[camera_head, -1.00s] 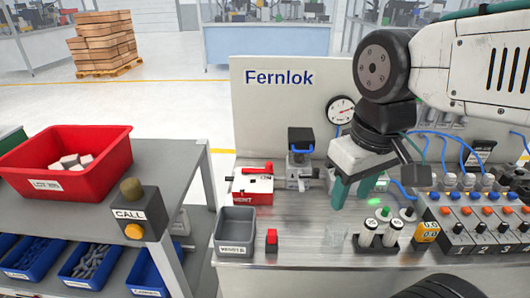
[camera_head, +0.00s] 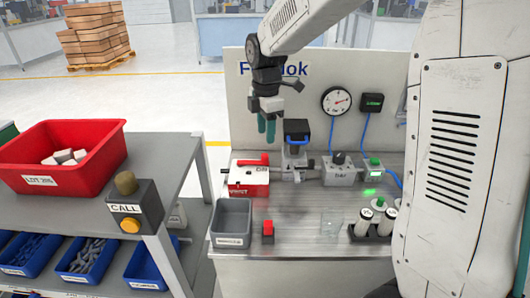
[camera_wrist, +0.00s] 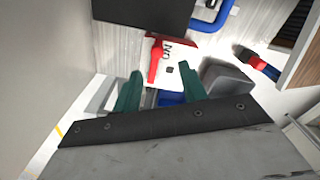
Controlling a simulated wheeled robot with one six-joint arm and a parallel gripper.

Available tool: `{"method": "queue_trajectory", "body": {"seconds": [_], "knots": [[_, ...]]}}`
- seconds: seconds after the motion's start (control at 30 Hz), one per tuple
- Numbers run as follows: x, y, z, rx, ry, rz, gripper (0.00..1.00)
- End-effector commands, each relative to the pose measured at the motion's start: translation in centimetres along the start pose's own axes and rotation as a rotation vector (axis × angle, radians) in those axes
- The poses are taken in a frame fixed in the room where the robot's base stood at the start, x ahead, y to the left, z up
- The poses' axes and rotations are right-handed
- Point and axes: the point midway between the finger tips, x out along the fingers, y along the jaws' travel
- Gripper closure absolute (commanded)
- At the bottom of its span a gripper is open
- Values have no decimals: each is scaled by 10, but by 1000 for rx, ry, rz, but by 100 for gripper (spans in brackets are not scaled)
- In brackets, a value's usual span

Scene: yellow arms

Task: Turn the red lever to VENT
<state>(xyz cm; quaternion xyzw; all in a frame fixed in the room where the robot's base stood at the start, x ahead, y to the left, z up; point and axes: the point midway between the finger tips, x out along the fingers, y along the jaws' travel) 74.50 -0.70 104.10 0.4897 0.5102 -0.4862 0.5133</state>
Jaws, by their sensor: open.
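The red lever (camera_head: 252,161) lies across the top of a small white and red valve box (camera_head: 248,178) at the bench's left back. My gripper (camera_head: 267,130) hangs above and just behind the box, fingers down, apart from the lever. In the wrist view the lever (camera_wrist: 155,60) shows beyond the two green fingertips of my open gripper (camera_wrist: 160,78), with nothing between them.
A black-topped fixture with a blue handle (camera_head: 297,132) stands close right of the gripper. A gauge (camera_head: 336,101) is on the back panel.

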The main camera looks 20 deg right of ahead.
Motion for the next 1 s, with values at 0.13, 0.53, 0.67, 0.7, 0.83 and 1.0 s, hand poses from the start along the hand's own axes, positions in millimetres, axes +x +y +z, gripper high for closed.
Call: {"method": "queue_trajectory", "body": {"seconds": [0.13, 0.53, 0.67, 0.7, 0.83, 1.0], "knots": [[12, 6, 0, -32, 0, -2, 58], [71, 5, 0, -31, 0, -3, 58], [80, 5, 0, -30, 0, -2, 58], [81, 5, 0, -30, 0, -1, 58], [82, 5, 0, -30, 0, -1, 58], [82, 5, 0, -30, 0, -1, 72]]}}
